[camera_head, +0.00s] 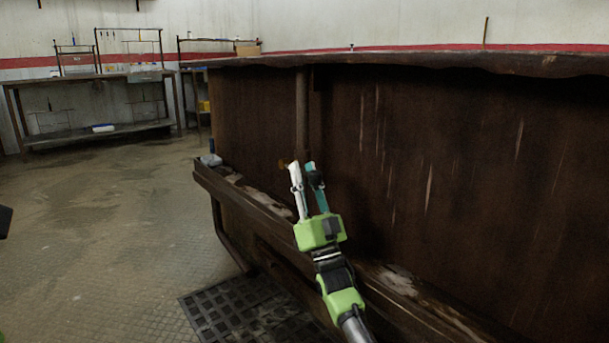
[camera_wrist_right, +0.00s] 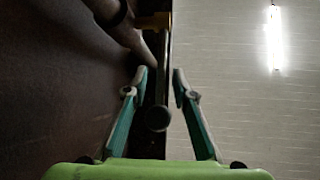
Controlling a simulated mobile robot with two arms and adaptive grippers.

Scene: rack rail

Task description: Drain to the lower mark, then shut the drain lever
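My right gripper (camera_head: 303,166) is raised in front of the brown tank (camera_head: 450,180), beside a vertical pipe (camera_head: 302,105) on its wall. Its fingers are apart. In the right wrist view, a dark rod with a round end, seemingly the drain lever (camera_wrist_right: 158,118), lies between the open fingers (camera_wrist_right: 160,76). I see no clear level mark or liquid. A dark piece and a green sliver at the left edge may be my left arm.
A worn ledge (camera_head: 258,199) runs along the tank's front, below my right gripper, with a small grey object (camera_head: 211,160) at its far end. A black floor grate (camera_head: 232,308) lies below. Metal benches (camera_head: 90,78) stand at the back left. The left floor is clear.

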